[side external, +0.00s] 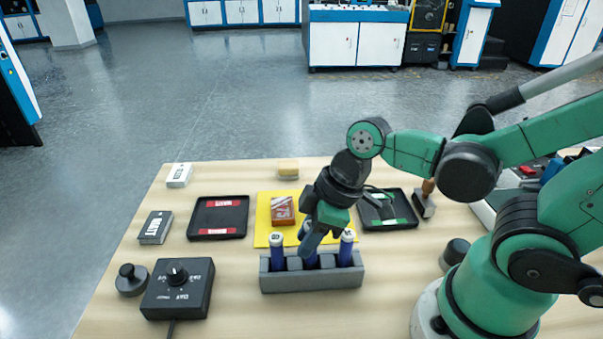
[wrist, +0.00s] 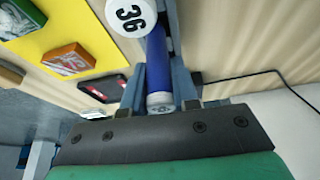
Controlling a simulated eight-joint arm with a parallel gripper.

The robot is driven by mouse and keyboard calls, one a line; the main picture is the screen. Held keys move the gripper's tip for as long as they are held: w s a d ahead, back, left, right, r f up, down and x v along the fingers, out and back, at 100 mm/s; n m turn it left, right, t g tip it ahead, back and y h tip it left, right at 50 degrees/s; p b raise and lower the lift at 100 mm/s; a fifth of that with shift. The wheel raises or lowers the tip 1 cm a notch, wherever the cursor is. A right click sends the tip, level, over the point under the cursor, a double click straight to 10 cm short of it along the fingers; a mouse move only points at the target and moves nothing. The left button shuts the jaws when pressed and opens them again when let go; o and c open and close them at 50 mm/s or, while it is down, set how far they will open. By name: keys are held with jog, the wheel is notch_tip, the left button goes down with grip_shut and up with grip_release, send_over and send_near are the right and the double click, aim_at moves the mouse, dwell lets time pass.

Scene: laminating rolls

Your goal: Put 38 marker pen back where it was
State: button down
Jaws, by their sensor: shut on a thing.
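A blue marker pen (wrist: 158,55) with a pale end is between the fingers of my gripper (wrist: 158,85) in the wrist view. The mark on its end is too small to read. Blue pens with white tops stand at the rack's left (side external: 278,252) and right (side external: 346,248). A white top reading 36 (wrist: 130,16) is beside the held pen in the wrist view.
A yellow mat (side external: 264,237) with a red box (side external: 283,211) lies behind the rack. Black trays (side external: 218,217) (side external: 387,210) flank the mat. A black control box (side external: 177,292) with a knob is left of the rack.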

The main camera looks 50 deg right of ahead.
jog(key=shift+f, duration=0.9)
jog(key=c, duration=0.7)
grip_release()
jog(key=shift+f, duration=0.15)
jog(key=shift+o, duration=0.2)
jog(key=shift+v, duration=6.05)
jog(key=w+d+f+m+t+h, duration=0.3)
jog(key=w+m, duration=0.3)
jog(key=m, duration=0.2)
jog(key=shift+w+t, duration=0.25)
jog(key=shift+t, duration=0.15)
jog(key=shift+d, duration=0.1)
